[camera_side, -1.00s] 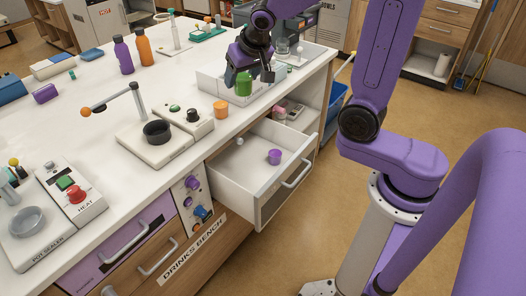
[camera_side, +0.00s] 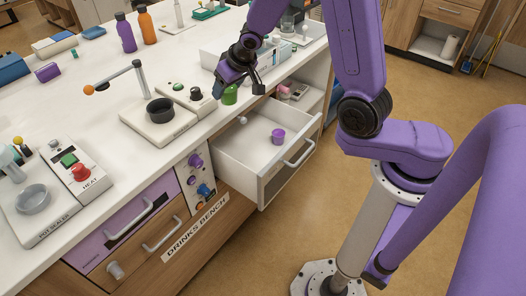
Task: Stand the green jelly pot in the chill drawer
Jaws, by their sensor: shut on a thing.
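My gripper (camera_side: 241,90) is shut on the green jelly pot (camera_side: 230,95). It holds the pot roughly upright near the bench's front edge, just behind the open drawer in the picture. Whether the pot's bottom clears the bench top is hard to tell. The chill drawer (camera_side: 238,181) is pulled out from the bench, open at the top. Inside it, a purple pot (camera_side: 278,136) stands toward the right and a small white item (camera_side: 242,121) lies near the back left. Much of the drawer floor is bare.
A white tray (camera_side: 211,60) sits behind my gripper, partly hidden by it. Left of the pot is a hotplate-like unit with a dark bowl (camera_side: 160,109) and a knobbed box (camera_side: 188,97). Pink and white items (camera_side: 291,91) lie in an open shelf behind the drawer.

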